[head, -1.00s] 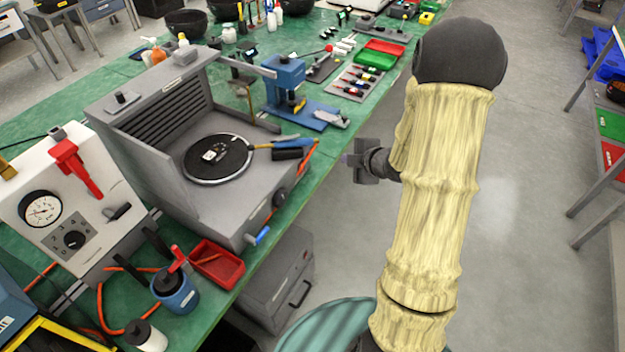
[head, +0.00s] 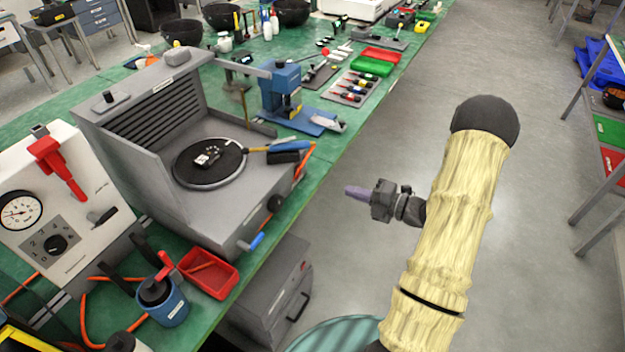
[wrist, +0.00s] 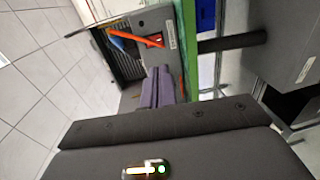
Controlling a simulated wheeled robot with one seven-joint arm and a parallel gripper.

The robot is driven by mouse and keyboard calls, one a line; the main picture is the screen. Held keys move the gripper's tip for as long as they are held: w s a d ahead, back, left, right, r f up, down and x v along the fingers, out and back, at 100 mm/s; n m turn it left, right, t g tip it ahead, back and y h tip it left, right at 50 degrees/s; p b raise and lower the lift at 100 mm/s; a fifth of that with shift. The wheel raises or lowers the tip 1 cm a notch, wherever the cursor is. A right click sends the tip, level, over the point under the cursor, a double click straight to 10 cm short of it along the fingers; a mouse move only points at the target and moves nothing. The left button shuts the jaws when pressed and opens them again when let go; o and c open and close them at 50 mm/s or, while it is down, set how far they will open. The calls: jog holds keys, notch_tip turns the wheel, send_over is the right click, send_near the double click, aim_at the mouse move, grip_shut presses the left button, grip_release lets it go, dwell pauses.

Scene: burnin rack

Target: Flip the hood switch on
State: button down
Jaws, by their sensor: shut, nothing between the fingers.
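The grey hood (head: 225,205) stands on the green bench at left, with a louvred back and a round black plate inside. A small box with a black knob (head: 108,97) sits on its upper left edge. A dark knob (head: 275,203) and a blue lever (head: 250,243) are on its front; I cannot tell which control is the switch. My gripper (head: 352,191) is shut and empty, over the aisle right of the hood, fingers pointing left. In the wrist view its purple fingers (wrist: 156,88) point towards the hood, where a red part (wrist: 154,41) shows beside an orange strip.
A white gauge panel (head: 75,200) with a red lever stands left of the hood. A red tray (head: 208,272) and a blue canister (head: 163,302) are near the bench's front edge. A blue press (head: 285,95) stands beyond the hood. The aisle floor (head: 400,130) is clear.

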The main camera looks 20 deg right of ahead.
aim_at(300, 175)
jog(key=p+x, duration=0.2)
jog(key=x, duration=1.2)
jog(key=shift+p, duration=0.4)
jog(key=shift+a+f, duration=0.1)
